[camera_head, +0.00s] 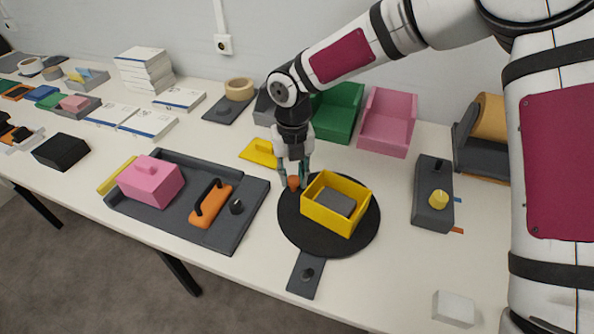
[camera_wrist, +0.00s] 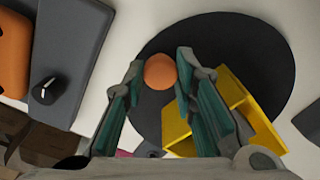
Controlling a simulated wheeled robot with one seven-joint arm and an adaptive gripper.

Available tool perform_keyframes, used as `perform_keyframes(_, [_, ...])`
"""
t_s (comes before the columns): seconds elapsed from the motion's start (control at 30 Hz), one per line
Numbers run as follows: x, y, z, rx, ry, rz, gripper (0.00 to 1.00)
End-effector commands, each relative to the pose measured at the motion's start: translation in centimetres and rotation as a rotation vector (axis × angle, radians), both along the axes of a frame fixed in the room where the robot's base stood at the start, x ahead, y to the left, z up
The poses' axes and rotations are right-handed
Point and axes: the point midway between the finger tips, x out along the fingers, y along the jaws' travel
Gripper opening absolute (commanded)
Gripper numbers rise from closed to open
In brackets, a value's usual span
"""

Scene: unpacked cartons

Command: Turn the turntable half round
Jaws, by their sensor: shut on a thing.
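The turntable (camera_head: 300,236) is a round black disc on the white table, and it fills the upper right of the wrist view (camera_wrist: 262,40). A yellow open box (camera_head: 322,214) with a grey block (camera_head: 336,202) inside stands on it. An orange round knob (camera_head: 293,183) is at the disc's upper left edge; it shows in the wrist view (camera_wrist: 160,71). My gripper (camera_head: 293,180) points down at the knob. Its teal-padded fingers (camera_wrist: 158,76) stand on either side of the knob, shut on it. Part of the yellow box is hidden behind the right finger in the wrist view.
A dark plate with a knob (camera_head: 305,275) lies at the disc's front. A grey tray (camera_head: 243,226) with pink and orange items is left. A dark box with a yellow knob (camera_head: 433,200) stands right. Green (camera_head: 338,110) and pink (camera_head: 388,122) bins stand behind.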

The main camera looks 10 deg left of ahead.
Motion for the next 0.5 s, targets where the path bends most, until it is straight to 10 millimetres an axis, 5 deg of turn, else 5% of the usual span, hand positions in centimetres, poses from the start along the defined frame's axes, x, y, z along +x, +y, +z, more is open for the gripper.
perform_keyframes(0.5, [-1.9,0.6,0.1,0.000,-0.001,0.198,0.00])
